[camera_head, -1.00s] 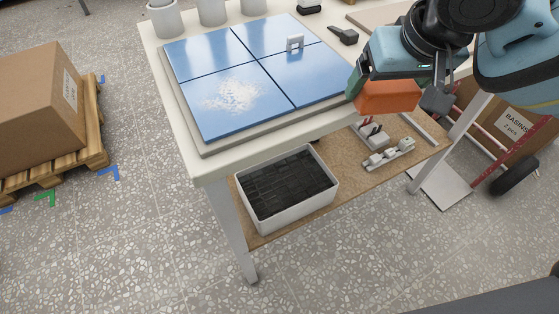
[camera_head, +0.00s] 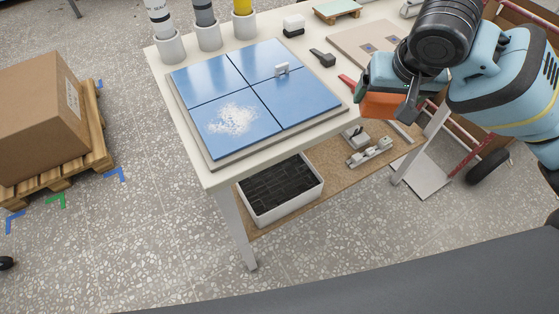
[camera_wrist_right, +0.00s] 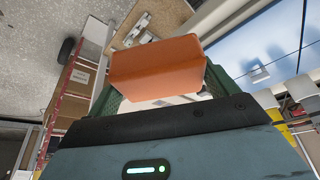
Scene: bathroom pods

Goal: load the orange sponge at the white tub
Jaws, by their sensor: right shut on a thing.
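The orange sponge (camera_head: 382,106) is held in my right gripper (camera_head: 388,92), above the right front edge of the table. In the right wrist view the sponge (camera_wrist_right: 155,68) sits between the two dark green fingers, which are shut on it. A white tub (camera_head: 316,190) with a dark gridded filling stands on the shelf under the table, to the lower left of the sponge and well apart from it. The tub's back part is hidden under the tabletop. My left gripper is not in view.
Blue tiles (camera_head: 295,97) with a white powdery patch cover much of the table (camera_head: 205,177). White holders (camera_head: 208,36) with cartridges stand at the back. Small fittings (camera_head: 370,151) lie on the shelf. A carton (camera_head: 40,105) on a pallet is at left; a red trolley (camera_head: 470,143) is at right.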

